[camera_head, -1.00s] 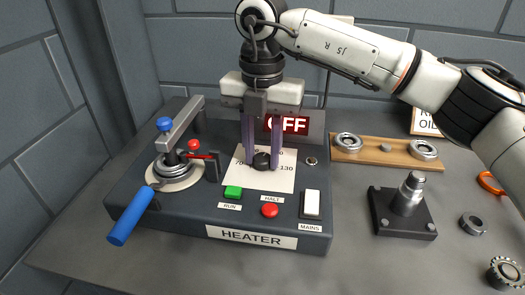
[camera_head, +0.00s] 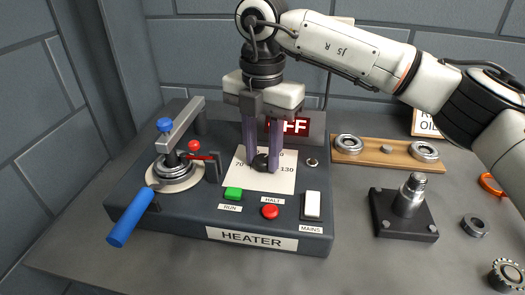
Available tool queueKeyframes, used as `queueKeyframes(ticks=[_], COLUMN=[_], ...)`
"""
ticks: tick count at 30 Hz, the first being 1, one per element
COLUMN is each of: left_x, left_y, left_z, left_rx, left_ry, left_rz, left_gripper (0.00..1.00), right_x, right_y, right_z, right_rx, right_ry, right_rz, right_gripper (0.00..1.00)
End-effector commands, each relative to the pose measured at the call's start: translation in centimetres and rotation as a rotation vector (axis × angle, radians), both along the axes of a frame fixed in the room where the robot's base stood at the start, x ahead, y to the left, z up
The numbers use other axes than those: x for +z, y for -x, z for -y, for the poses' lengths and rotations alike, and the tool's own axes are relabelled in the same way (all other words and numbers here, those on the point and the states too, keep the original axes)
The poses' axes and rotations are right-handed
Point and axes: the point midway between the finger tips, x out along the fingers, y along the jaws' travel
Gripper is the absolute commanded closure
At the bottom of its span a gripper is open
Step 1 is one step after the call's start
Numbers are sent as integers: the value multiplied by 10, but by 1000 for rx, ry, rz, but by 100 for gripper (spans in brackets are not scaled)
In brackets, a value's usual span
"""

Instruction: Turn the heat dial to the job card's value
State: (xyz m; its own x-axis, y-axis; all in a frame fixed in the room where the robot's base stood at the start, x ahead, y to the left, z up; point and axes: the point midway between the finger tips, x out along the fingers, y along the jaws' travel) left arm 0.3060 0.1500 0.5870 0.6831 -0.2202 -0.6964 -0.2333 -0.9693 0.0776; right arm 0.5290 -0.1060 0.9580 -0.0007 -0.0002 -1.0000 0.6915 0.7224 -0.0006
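The heat dial is a small black knob (camera_head: 261,163) on a white scale plate (camera_head: 270,182) on top of the dark heater (camera_head: 180,222). The numbers 70 and 130 show on the plate; the others are partly hidden by the fingers. My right gripper (camera_head: 262,165) points straight down over the dial, with one purple finger on each side of the knob, and looks shut on it. The job card cannot be made out as such; a card (camera_head: 425,122) at the back right is mostly covered by my arm. My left gripper is not in view.
A wooden board with rings (camera_head: 370,152) and a post on a plate (camera_head: 405,212) stand to the right.

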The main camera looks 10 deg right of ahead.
Motion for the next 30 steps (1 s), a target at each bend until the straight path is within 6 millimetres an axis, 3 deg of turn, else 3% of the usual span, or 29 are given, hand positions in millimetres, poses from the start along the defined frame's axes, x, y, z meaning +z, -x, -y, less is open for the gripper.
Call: queueKeyframes(ticks=[1, 3, 14, 30], left_x=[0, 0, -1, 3], left_y=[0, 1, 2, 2], left_z=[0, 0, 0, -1], left_rx=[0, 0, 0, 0], left_ry=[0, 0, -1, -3], left_rz=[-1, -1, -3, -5], left_gripper=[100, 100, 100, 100], right_x=[1, 1, 5, 94], right_y=[-1, -1, 0, -1], right_z=[0, 0, 0, 0], right_rx=[-1, 0, 0, 0], right_ry=[-1, -1, -1, -1], right_rz=[4, 4, 2, 4], right_gripper=[64, 52, 52, 52])
